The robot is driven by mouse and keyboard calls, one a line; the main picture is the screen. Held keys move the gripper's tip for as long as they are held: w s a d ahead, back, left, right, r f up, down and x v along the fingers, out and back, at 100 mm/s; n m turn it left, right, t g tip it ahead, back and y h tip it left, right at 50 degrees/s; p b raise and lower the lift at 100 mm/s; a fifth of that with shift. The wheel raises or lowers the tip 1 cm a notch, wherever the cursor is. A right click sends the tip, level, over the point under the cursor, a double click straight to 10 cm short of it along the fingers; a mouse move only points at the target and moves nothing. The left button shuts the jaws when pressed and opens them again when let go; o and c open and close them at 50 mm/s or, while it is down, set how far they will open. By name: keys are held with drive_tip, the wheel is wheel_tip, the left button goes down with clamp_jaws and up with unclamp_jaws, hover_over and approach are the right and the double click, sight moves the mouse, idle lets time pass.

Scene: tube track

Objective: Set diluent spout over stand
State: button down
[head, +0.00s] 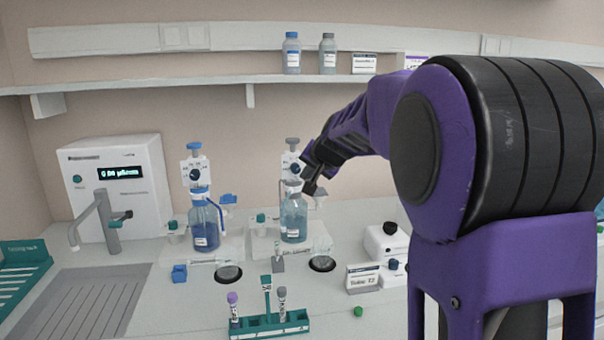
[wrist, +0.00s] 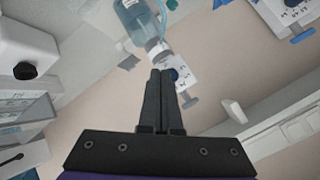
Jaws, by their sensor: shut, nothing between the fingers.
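Two bottle-top dispensers stand on the bench, one with a blue cap (head: 203,222) and one with a grey cap (head: 293,218). I cannot tell which is the diluent. My gripper (head: 312,190) is shut and empty beside the grey-capped dispenser's head (head: 291,166); whether it touches is unclear, and its spout is mostly hidden. In the wrist view my gripper's fingertips (wrist: 160,74) overlap this dispenser head (wrist: 181,73), with its bottle (wrist: 134,16) beyond.
A green tube rack (head: 270,326) holds several tubes at the front. A white instrument (head: 118,185) with a tap stands left, by a ribbed drain board (head: 82,305). A labelled box (head: 362,278) and white device (head: 385,240) lie right. A shelf (head: 200,82) runs along the wall.

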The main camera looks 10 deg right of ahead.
sight(286, 200)
drive_tip(key=w+a+f, duration=0.1)
drive_tip(key=f, duration=0.1)
drive_tip(key=w+a+f, duration=0.1)
drive_tip(key=w+f, duration=0.3)
drive_tip(key=shift+w+a+f, duration=0.25)
drive_tip(key=shift+a+f, duration=0.1)
drive_tip(key=shift+a, duration=0.05)
drive_tip(key=shift+w+a+p, duration=0.15)
drive_tip(key=shift+a+p, duration=0.05)
drive_tip(key=shift+a, duration=0.3)
drive_tip(key=shift+w+a+p, duration=0.15)
drive_tip(key=shift+a, duration=0.35)
drive_tip(key=shift+d, duration=0.2)
